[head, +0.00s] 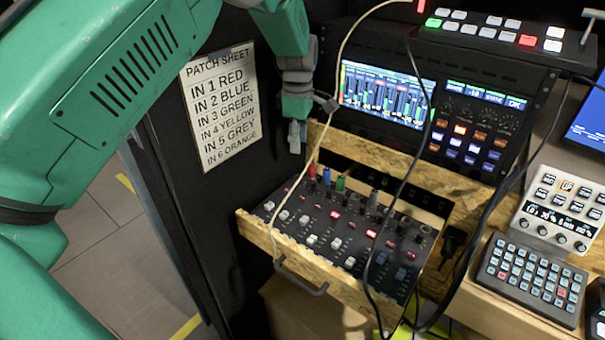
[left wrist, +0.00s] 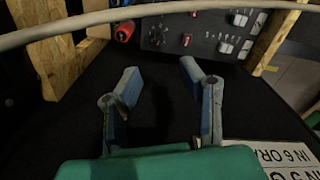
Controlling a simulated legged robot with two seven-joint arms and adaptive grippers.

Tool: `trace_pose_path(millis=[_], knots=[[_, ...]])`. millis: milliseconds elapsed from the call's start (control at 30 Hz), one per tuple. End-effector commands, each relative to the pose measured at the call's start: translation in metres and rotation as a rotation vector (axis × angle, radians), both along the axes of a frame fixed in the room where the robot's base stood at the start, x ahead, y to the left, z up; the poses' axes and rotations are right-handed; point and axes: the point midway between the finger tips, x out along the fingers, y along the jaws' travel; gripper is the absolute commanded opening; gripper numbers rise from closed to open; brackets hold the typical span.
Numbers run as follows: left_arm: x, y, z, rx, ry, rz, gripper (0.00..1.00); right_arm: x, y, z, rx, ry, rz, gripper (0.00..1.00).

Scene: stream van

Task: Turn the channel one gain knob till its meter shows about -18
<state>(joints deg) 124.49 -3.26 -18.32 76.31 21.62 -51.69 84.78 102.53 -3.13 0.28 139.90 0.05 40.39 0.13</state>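The black mixer (head: 345,225) sits in a pulled-out wooden drawer, with knobs, lit red buttons and white faders. Red (head: 312,170), blue (head: 326,176) and green (head: 340,184) plugs or caps stand along its back left edge. I cannot tell which knob is the channel one gain. A screen with meter bars (head: 385,95) is in the rack behind; its values are too small to read. My left gripper (head: 295,136) points down, behind and left of the mixer. In the left wrist view it (left wrist: 162,85) is open and empty, with the mixer panel (left wrist: 205,32) beyond. My right gripper is not in view.
A pale cable (head: 330,105) hangs close beside my left gripper and over the drawer; it crosses the wrist view (left wrist: 160,8). Dark cables (head: 400,190) cross the mixer. A patch sheet (head: 220,105) is on the black panel at left. A keypad (head: 532,277) stands at right.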

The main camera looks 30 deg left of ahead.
Motion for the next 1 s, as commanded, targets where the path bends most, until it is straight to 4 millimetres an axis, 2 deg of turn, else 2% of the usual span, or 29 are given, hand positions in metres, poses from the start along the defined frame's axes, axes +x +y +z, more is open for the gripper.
trace_pose_path(millis=[33, 200, 500, 700, 967, 1000], knots=[[0.0, 0.0, -0.013, -0.001, 0.004, 0.0, 0.35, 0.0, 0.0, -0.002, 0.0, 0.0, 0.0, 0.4], [0.0, 0.001, -0.052, -0.002, 0.006, 0.0, 0.35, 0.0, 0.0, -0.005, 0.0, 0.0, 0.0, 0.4], [0.0, 0.001, -0.104, -0.002, 0.002, 0.0, 0.35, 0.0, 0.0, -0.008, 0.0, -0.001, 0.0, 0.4], [0.001, 0.001, -0.117, -0.001, 0.001, 0.0, 0.35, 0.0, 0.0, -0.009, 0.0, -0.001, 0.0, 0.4], [0.001, 0.001, -0.118, -0.001, 0.001, 0.0, 0.35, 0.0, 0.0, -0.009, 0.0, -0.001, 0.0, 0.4], [0.001, 0.001, -0.118, -0.001, 0.001, 0.0, 0.32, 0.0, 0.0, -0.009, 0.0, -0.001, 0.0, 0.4]])
